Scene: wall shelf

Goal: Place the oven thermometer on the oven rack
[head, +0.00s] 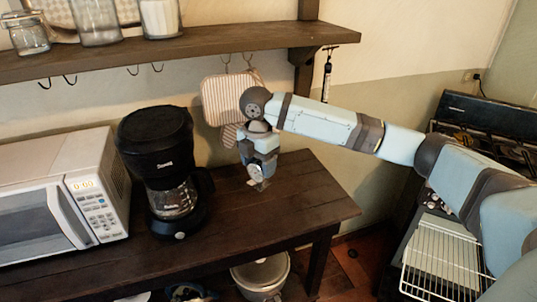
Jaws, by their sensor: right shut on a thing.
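My right gripper (258,178) points down over the dark wooden table, right of the coffee maker. It is shut on a small, pale metallic piece at its fingertips, which looks like the oven thermometer (259,185). Its face is too small to read, and the fingers hide part of it. I cannot tell whether it touches the tabletop. The white wire oven rack (443,258) is at the lower right, far from the gripper, partly covered by my right arm. My left gripper is out of view.
A black coffee maker (165,165) stands close left of the gripper, with a white microwave (65,195) beyond. A wall shelf (180,50) with jars and hooks is above. The stove (480,118) is behind my arm. The table's right end (315,200) is clear.

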